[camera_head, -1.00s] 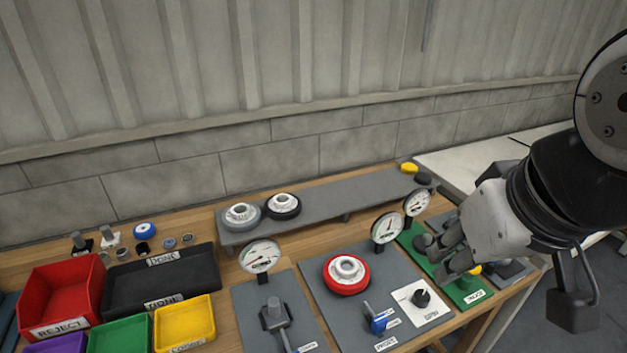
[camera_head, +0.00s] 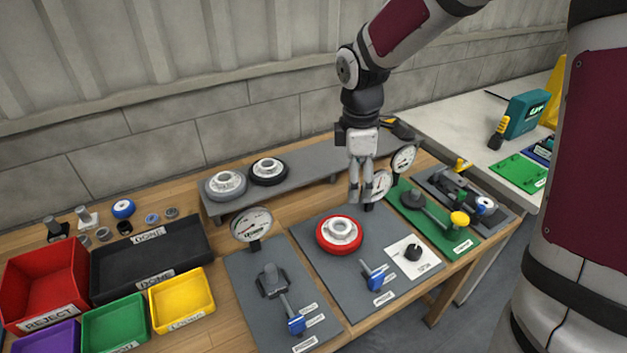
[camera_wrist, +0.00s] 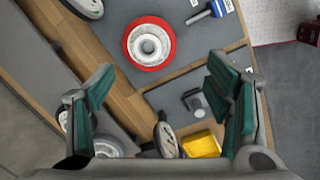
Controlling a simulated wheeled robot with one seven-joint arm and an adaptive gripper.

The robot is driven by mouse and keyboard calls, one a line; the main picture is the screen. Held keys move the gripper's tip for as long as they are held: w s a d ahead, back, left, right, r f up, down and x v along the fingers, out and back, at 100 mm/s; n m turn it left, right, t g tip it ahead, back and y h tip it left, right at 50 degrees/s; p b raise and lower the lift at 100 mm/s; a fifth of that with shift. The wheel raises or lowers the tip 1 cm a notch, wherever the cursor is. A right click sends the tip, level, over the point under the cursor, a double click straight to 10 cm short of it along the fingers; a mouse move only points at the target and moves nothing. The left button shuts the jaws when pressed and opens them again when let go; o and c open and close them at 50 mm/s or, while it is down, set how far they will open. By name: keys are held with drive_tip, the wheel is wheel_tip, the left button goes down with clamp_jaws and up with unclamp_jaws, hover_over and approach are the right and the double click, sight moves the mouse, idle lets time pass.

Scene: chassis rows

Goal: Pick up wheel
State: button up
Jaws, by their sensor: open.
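A red-rimmed wheel (camera_head: 339,235) with a pale hub lies flat on a grey plate; it also shows in the wrist view (camera_wrist: 130,42). A grey wheel (camera_head: 226,185) and a black wheel (camera_head: 268,171) lie on the raised grey shelf. My gripper (camera_head: 360,201) is open, empty and pointing down, above the bench, behind and to the right of the red wheel in the head view. In the wrist view the gripper (camera_wrist: 160,70) has its fingers spread wide, with the red wheel beyond the fingertips.
Dial gauges (camera_head: 251,224) stand beside the plates, and one (camera_head: 379,185) is close to the gripper. The grey shelf (camera_head: 315,160) runs along the back. Red, black, green and yellow bins (camera_head: 182,300) fill the left. A blue-handled clamp (camera_head: 375,275) sits near the red wheel.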

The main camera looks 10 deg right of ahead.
drive_tip(key=w+f, duration=0.1)
drive_tip(key=f, duration=0.3)
drive_tip(key=w+a+f+n, duration=0.1)
drive_tip(key=f, duration=0.4)
drive_tip(key=w+f+n, duration=0.1)
drive_tip(key=f, duration=0.3)
drive_tip(key=shift+w+a+f+g+y, duration=0.2)
drive_tip(key=shift+f+g+y, duration=0.1)
drive_tip(key=shift+f+y, duration=0.1)
drive_tip(key=f, duration=0.5)
drive_tip(key=shift+w, duration=0.4)
clamp_jaws()
wheel_tip(320, 180, up, 10)
drive_tip(key=shift+r, duration=0.2)
wheel_tip(320, 180, up, 5)
drive_tip(key=p, duration=0.2)
hover_over(340, 228)
drive_tip(key=shift+f, duration=0.1)
idle(0.4)
